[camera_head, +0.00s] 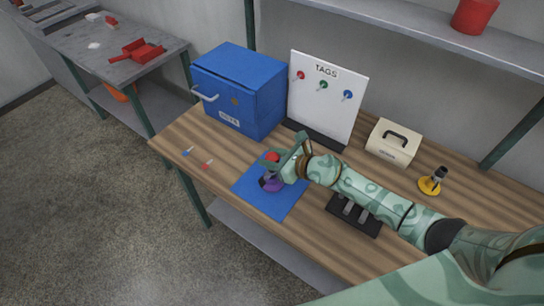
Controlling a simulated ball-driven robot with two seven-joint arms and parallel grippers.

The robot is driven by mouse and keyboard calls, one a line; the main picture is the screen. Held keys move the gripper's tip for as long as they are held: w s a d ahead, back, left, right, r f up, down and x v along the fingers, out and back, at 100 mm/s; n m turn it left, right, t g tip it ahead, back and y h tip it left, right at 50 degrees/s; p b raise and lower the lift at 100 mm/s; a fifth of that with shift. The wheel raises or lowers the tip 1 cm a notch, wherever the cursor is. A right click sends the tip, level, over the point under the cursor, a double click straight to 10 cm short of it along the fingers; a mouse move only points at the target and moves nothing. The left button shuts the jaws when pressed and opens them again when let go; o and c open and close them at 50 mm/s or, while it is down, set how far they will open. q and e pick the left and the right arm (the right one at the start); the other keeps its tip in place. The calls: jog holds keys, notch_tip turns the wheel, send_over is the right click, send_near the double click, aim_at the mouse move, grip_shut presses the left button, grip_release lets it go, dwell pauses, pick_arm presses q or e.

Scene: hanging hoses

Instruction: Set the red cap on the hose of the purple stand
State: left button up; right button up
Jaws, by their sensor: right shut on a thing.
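The red cap (272,156) shows between the fingers of my right gripper (274,160), which is shut on it. The purple stand (269,184) stands on a blue mat (285,207), directly below the cap and gripper. The stand's hose is mostly hidden by the gripper, so I cannot tell whether the cap touches it. My right arm comes in from the right across the table. My left gripper is not in view.
A blue box (262,98) and a TAGS board (338,90) stand behind the mat. A black tray (343,220), a cream case (385,155) and a yellow stand (428,187) are to the right. A small red piece (207,164) and a blue piece (187,151) lie left.

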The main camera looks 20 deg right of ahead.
jog(key=shift+f+b, duration=1.3)
jog(key=shift+f, duration=0.25)
jog(key=o, duration=1)
jog(key=shift+s+r, duration=0.1)
jog(key=shift+s+d+r+p, duration=0.15)
jog(key=shift+s+d+p, duration=0.1)
jog(key=shift+p, duration=0.05)
jog(key=p+v, duration=0.1)
jog(key=v, duration=1.4)
jog(key=shift+s+d+p, duration=0.15)
jog(key=shift+p, duration=0.15)
